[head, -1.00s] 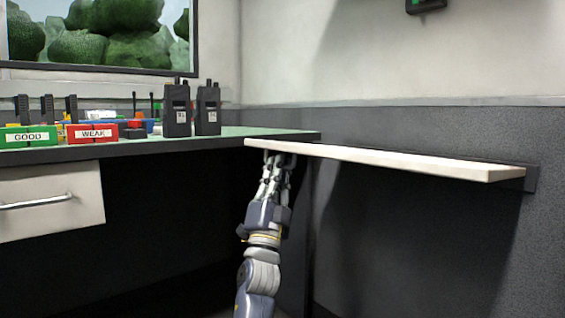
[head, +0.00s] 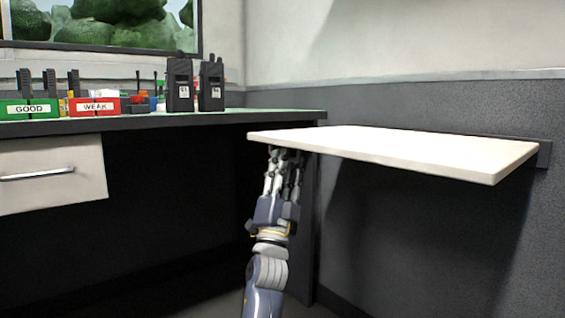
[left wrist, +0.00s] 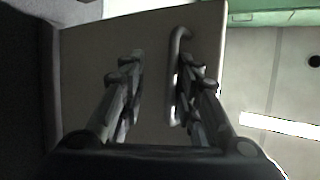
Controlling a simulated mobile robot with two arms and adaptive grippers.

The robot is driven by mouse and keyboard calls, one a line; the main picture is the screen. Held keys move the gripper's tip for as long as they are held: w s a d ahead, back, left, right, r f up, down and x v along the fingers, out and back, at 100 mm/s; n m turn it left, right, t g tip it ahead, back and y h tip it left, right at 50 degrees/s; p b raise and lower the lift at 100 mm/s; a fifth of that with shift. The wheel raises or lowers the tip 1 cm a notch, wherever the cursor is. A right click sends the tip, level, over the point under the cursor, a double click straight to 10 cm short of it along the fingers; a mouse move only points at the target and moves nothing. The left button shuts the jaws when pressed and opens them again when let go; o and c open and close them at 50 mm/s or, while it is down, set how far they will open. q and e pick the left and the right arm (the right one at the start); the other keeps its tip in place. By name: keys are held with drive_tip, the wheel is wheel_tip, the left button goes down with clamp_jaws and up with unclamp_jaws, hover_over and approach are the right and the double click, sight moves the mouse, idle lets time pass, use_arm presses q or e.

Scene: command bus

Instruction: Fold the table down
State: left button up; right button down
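The white table (head: 420,150) is a flat leaf fixed to the wall along its back edge, its top now broadly visible in the head view. My left gripper (head: 285,155) reaches up from below, its fingertips at the underside near the left end. In the left wrist view, the tan underside (left wrist: 90,85) fills the middle. A grey bar handle (left wrist: 174,75) lies between the two spread fingers of the left gripper (left wrist: 160,65), close to the right finger. The fingers look open around the bar, not closed on it. My right gripper is out of view.
A desk (head: 180,122) with a drawer (head: 50,175) stands at the left. It carries two radios (head: 180,85), a green GOOD box (head: 28,109) and a red WEAK box (head: 95,106). The dark space below the table looks free.

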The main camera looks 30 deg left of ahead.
use_arm(q)
drive_tip(key=shift+w+d+f+h, duration=0.15)
drive_tip(key=shift+w+f+h, duration=0.05)
drive_tip(key=shift+f+h, duration=0.1)
drive_tip(key=s+d, duration=0.3)
drive_tip(key=s, duration=0.9)
drive_tip(key=shift+s+d+f, duration=0.25)
drive_tip(key=shift+f, duration=0.05)
idle(0.4)
